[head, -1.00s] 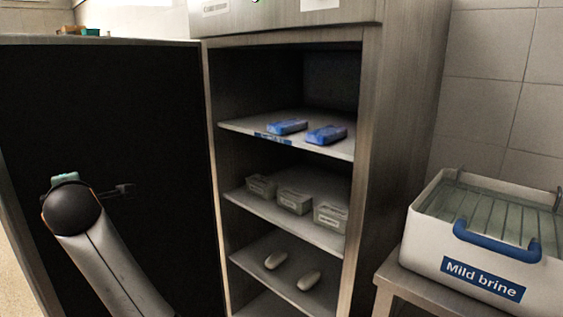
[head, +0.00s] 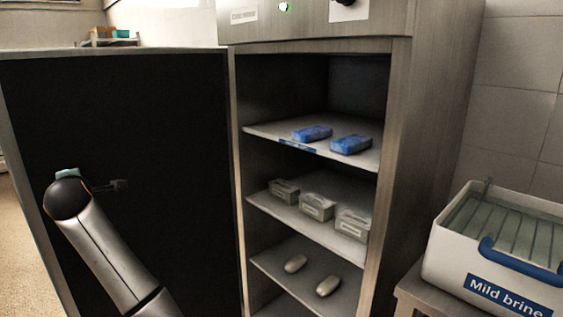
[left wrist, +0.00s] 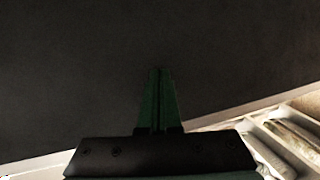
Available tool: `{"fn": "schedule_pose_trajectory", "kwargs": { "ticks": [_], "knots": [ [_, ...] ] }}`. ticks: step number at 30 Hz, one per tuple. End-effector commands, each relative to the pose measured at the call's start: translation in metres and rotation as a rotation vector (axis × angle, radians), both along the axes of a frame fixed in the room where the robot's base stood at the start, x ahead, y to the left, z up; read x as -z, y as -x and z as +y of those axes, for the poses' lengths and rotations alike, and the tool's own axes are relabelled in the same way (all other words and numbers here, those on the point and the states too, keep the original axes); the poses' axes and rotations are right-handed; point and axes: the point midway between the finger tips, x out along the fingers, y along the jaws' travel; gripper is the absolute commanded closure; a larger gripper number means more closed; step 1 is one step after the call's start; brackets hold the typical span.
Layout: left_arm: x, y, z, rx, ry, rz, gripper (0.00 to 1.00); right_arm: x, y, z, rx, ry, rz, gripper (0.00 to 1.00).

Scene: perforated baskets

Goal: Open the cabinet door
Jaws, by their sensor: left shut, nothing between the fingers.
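The cabinet (head: 412,150) stands open, with its shelves in plain view. Its door (head: 150,120) is swung out to the left and shows its dark inner face. My left arm reaches up in front of that face. My left gripper (head: 122,186) is small and dark against the door in the head view. In the left wrist view its green fingers (left wrist: 158,100) are together with nothing between them, and the dark door panel (left wrist: 80,70) fills most of the background. I cannot tell whether the fingers touch the door. My right gripper is not in view.
The shelves hold blue packs (head: 350,145), grey boxes (head: 317,206) and pale oval items (head: 328,286). A white container labelled "Mild brine" (head: 450,262) with a blue handle stands on a metal stand at the right. Floor shows at the far left.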

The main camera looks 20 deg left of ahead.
Motion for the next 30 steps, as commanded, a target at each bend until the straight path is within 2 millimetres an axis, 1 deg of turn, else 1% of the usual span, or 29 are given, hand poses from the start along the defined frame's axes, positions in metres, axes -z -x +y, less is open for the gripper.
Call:
{"fn": "schedule_pose_trajectory", "kwargs": {
  "ticks": [4, 13, 16, 20, 23, 30],
  "knots": [
    [-0.001, -0.002, 0.009, 0.0, 0.001, 0.0, 1.0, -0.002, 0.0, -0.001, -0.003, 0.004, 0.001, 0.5],
    [-0.002, -0.009, 0.049, -0.001, 0.0, 0.002, 1.0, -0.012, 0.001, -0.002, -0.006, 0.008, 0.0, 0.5],
    [-0.001, -0.011, 0.057, 0.0, 0.001, 0.0, 1.0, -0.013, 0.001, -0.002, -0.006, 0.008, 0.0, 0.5],
    [-0.001, -0.012, 0.061, 0.001, 0.001, -0.001, 1.0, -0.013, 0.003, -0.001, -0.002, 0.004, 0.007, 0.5],
    [-0.002, -0.015, 0.07, 0.001, 0.001, 0.0, 1.0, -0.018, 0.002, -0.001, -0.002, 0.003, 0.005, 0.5],
    [-0.003, -0.024, 0.102, 0.0, 0.002, 0.0, 1.0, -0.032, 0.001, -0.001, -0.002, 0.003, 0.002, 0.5]
  ]
}}
